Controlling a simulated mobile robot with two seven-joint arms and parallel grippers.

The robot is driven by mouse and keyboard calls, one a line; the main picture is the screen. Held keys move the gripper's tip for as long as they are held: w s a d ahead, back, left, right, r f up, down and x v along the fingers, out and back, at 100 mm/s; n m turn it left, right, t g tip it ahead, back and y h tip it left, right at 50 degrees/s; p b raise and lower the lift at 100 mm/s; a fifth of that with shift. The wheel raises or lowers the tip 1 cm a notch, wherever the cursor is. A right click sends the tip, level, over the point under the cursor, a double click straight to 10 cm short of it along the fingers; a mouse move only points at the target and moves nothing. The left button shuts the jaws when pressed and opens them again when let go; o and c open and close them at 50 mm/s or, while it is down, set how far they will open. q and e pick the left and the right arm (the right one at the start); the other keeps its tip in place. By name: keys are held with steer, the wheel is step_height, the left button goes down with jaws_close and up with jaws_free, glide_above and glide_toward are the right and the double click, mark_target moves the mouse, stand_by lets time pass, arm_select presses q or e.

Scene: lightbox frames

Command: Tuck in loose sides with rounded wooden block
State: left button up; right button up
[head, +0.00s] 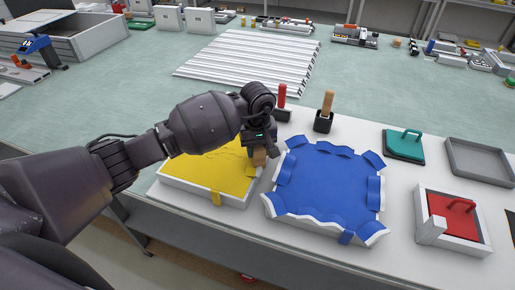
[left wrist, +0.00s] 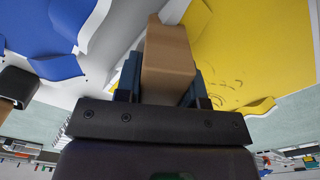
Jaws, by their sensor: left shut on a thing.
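My left gripper (head: 261,146) is shut on a rounded wooden block (left wrist: 168,58). In the head view the block (head: 259,157) hangs below the fingers at the right edge of the yellow lightbox frame (head: 212,174). I cannot tell whether it touches the fabric. The yellow sheet lies mostly flat in its frame, with wrinkles near the block and a yellow tab over the front edge. The blue lightbox frame (head: 325,185) lies to its right, with loose blue flaps standing up around its sides. Both frames also show in the left wrist view. My right gripper is not in view.
Behind the frames stand a red-handled tool (head: 282,95) and a wooden-handled tool (head: 327,104) in dark holders. To the right are a green-handled pad (head: 404,144), a red-handled box (head: 454,216) and an empty grey tray (head: 480,158). White slats (head: 250,58) lie farther back.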

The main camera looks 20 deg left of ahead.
arm_select(q)
steer(key=shift+f, duration=0.1)
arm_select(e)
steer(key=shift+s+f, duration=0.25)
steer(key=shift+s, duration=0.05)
arm_select(q)
steer(key=shift+r+p, duration=0.3)
steer(key=shift+r, duration=0.35)
steer(key=shift+r+p, duration=0.35)
steer(key=shift+r, duration=0.5)
steer(key=shift+r+p, duration=0.3)
steer(key=shift+r, duration=0.45)
steer(key=shift+r+p, duration=0.35)
steer(key=shift+r, duration=0.95)
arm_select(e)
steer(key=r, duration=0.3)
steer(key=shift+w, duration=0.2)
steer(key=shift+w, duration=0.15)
